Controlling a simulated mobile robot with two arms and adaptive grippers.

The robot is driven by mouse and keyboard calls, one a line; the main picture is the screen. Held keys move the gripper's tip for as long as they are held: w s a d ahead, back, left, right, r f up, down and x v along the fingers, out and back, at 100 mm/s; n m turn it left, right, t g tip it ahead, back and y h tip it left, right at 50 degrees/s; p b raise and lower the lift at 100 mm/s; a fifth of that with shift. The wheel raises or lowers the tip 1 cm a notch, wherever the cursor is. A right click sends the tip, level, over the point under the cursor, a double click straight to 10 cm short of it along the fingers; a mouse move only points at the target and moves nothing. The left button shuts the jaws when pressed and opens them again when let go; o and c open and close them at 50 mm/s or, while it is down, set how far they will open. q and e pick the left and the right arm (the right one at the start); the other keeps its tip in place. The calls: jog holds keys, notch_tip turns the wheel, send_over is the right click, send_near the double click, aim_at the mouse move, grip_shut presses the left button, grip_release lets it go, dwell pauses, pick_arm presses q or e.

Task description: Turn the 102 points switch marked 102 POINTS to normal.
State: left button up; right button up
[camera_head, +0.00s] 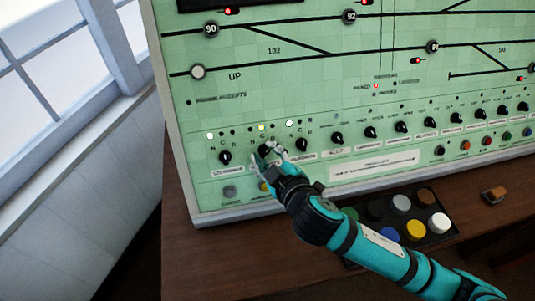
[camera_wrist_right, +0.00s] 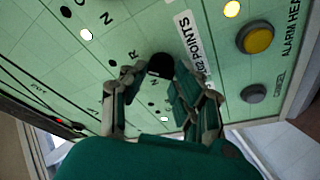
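The 102 points switch is a black rotary knob (camera_wrist_right: 160,65) on the green panel, beside a white label reading 102 POINTS (camera_wrist_right: 188,42) in the right wrist view. In the head view the knob (camera_head: 265,150) is partly hidden by my right gripper (camera_head: 275,155). In the right wrist view my right gripper (camera_wrist_right: 158,70) has its fingers on either side of the knob, with the tips curled in close against it. Which way the knob points is hard to see. N, C and R marks stand above it. My left gripper is not in view.
Similar black knobs (camera_head: 225,158) and (camera_head: 302,144) flank the switch closely. Lit lamps (camera_head: 262,128) show above the row. Push buttons (camera_head: 229,191) lie below. A tray of coloured buttons (camera_head: 437,240) sits on the brown desk (camera_head: 186,250) under my right arm. A window is at left.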

grip_shut()
jog(key=shift+r+n+p, duration=0.15)
jog(key=shift+n+p, duration=0.35)
jog(key=shift+p, duration=0.4)
jog(key=n+g+p, duration=0.1)
jog(key=n+p, duration=0.3)
jog(key=p, duration=0.2)
jog(key=n+g+p, duration=0.1)
jog(key=n+p, duration=0.3)
jog(key=p, duration=0.3)
jog(key=n+g+p, duration=0.1)
jog(key=n+p, duration=0.4)
jog(key=p, duration=0.1)
jog(key=shift+w+r+p, duration=0.1)
jog(key=shift+r+p, duration=0.15)
jog(key=shift+p, duration=0.05)
jog(key=shift+f+n+g+h+p, duration=0.2)
jog(key=shift+n+g+h+p, duration=0.25)
jog(key=shift+n+p, duration=0.4)
jog(key=shift+f+n+h, duration=0.1)
jog(key=shift+n+h, duration=0.15)
jog(key=shift+n, duration=0.6)
jog(key=o, duration=0.6)
grip_release()
